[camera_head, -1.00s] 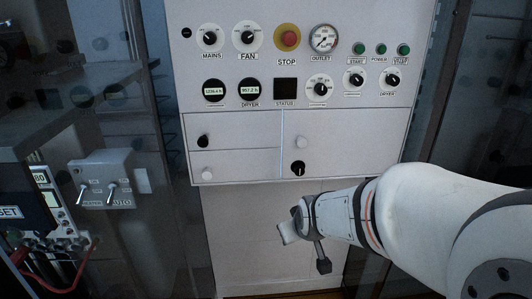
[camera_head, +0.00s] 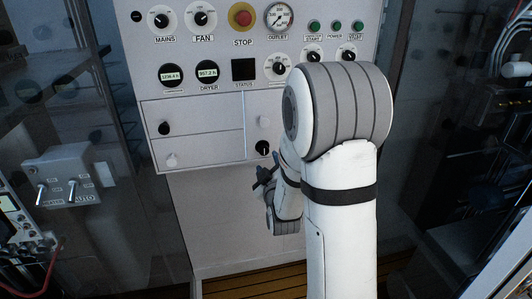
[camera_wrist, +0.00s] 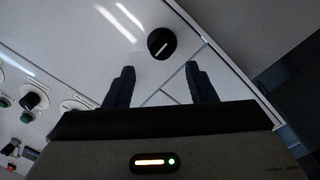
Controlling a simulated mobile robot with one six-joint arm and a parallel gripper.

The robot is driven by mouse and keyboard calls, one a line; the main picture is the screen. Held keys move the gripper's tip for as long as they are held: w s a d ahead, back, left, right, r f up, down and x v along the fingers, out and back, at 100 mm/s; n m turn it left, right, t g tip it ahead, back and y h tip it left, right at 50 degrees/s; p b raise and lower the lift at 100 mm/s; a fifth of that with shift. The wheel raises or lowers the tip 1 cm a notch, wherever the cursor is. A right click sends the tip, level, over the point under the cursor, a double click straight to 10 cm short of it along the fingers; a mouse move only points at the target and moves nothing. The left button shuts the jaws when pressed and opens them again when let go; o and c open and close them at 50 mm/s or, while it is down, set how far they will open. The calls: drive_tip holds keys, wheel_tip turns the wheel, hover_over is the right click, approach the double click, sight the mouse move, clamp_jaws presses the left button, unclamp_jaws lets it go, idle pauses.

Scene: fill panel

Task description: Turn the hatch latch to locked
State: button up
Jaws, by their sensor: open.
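A round black knob (camera_head: 262,147) with a white pointer line sits low on the right hatch (camera_head: 222,154) of the white panel; I take it as the latch, though no label on it is readable. Its line looks roughly upright in the head view. The knob also shows in the wrist view (camera_wrist: 162,43), ahead of the fingertips. My gripper (camera_head: 264,178) is just below the knob in the head view, partly hidden behind my arm. In the wrist view my gripper (camera_wrist: 160,85) is open and empty, its two dark fingers pointing toward the panel, apart from the knob.
Dials and a red stop button (camera_head: 242,14) are higher up. A grey switch box (camera_head: 70,176) is at left.

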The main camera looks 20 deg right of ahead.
sight(264, 151)
drive_tip(key=w, duration=0.2)
drive_tip(key=w+p, duration=0.1)
drive_tip(key=w, duration=0.1)
drive_tip(key=w+d, duration=0.1)
drive_tip(key=w, duration=0.1)
drive_tip(key=shift+w, duration=0.15)
drive_tip(key=c, duration=1)
